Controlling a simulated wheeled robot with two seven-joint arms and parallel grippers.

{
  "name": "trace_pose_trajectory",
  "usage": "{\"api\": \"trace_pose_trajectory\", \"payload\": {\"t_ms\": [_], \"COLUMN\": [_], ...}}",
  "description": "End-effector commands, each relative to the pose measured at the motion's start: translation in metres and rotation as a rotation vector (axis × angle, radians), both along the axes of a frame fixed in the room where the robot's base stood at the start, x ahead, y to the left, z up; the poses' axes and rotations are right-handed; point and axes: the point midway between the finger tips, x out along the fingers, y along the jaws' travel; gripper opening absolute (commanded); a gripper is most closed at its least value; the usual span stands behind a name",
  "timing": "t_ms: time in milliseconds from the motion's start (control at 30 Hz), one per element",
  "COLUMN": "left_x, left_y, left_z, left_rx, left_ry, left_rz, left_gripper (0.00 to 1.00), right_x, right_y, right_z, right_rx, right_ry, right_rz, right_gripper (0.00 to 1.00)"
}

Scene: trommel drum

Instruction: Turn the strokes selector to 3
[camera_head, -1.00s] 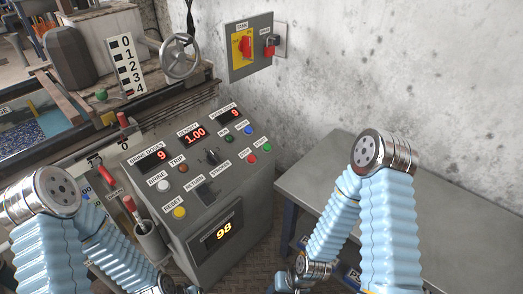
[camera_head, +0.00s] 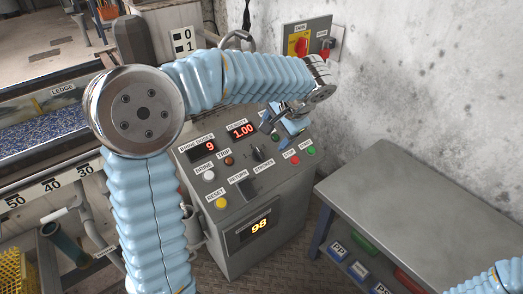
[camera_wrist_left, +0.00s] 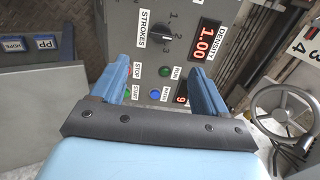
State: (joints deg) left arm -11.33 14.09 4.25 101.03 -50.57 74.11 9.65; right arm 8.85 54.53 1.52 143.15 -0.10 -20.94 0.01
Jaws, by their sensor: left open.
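The strokes selector is a black knob (camera_head: 258,153) on the sloped grey control panel (camera_head: 236,190), beside the STROKES label. In the left wrist view the knob (camera_wrist_left: 160,38) is near the top, with numbers 1, 2 and 3 around its right and lower side. Its bar lies about level; its pointing end is too small to read surely. My left gripper (camera_head: 272,122) is over the panel's upper right part, apart from the knob. In the left wrist view its two blue fingers (camera_wrist_left: 160,75) are spread with nothing between them. My right gripper is out of view.
START and STOP buttons (camera_head: 295,160) are close to the knob. A red isolator switch (camera_head: 302,45) is on the wall behind. A grey bench (camera_head: 400,170) stands at right, its top clear.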

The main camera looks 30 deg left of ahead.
Motion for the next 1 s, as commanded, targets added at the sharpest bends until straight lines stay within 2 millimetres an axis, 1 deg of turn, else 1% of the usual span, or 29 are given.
{"api": "trace_pose_trajectory", "payload": {"t_ms": [67, 167, 400, 600, 800, 1000], "left_x": [0.000, 0.003, 0.013, 0.020, 0.023, 0.023], "left_y": [0.005, 0.013, 0.037, 0.053, 0.059, 0.060], "left_z": [-0.005, -0.022, -0.072, -0.104, -0.118, -0.119], "left_rx": [0.007, 0.007, 0.005, 0.004, 0.004, 0.004], "left_ry": [0.001, 0.005, 0.007, 0.005, 0.004, 0.004], "left_rz": [0.005, 0.005, 0.006, 0.005, 0.003, 0.003], "left_gripper": [0.74, 0.74, 0.74, 0.74, 0.74, 0.74], "right_x": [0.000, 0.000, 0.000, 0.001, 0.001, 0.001], "right_y": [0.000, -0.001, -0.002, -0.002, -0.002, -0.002], "right_z": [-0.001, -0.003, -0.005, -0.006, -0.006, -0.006], "right_rx": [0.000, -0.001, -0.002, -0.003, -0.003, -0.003], "right_ry": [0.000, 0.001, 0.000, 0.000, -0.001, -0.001], "right_rz": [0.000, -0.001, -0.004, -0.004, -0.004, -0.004], "right_gripper": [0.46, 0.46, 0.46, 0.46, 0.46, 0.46]}}
